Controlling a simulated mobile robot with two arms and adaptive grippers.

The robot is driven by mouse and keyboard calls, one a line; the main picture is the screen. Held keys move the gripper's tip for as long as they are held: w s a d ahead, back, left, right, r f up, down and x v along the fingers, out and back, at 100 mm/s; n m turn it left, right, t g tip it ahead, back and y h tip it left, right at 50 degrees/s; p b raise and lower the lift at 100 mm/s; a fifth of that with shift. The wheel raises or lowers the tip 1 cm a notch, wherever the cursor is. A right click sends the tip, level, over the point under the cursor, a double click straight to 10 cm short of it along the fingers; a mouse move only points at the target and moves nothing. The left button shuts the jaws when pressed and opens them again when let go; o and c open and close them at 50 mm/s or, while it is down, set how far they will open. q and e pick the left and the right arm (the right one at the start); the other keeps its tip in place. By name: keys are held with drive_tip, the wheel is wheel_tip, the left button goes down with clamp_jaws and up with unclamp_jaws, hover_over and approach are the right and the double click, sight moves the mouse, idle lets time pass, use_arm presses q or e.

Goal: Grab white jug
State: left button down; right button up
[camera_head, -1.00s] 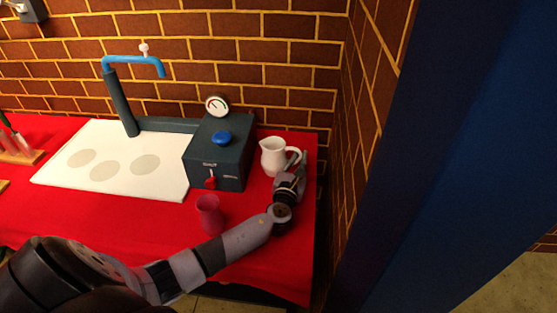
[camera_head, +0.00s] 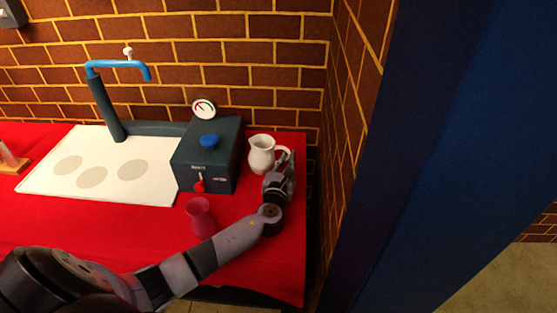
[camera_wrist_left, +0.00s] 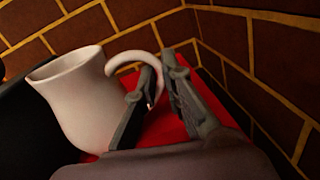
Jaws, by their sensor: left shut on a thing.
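The white jug (camera_head: 261,154) stands upright on the red cloth at the right end of the table, beside the dark green machine. Its handle points right, toward my left gripper (camera_head: 285,164). In the left wrist view the jug (camera_wrist_left: 82,98) fills the left side, and its curved handle reaches to my left gripper (camera_wrist_left: 166,92). The fingers are shut on the handle, close to its lower part. The far fingertip is partly hidden behind the handle in that view. My right gripper is not in view.
A pink cup (camera_head: 200,216) stands on the red cloth (camera_head: 120,225) left of my forearm. The dark green machine (camera_head: 207,155) with a blue knob is just left of the jug. Brick walls close off the back and right.

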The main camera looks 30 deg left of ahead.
use_arm(q)
drive_tip(key=shift+r, duration=0.3)
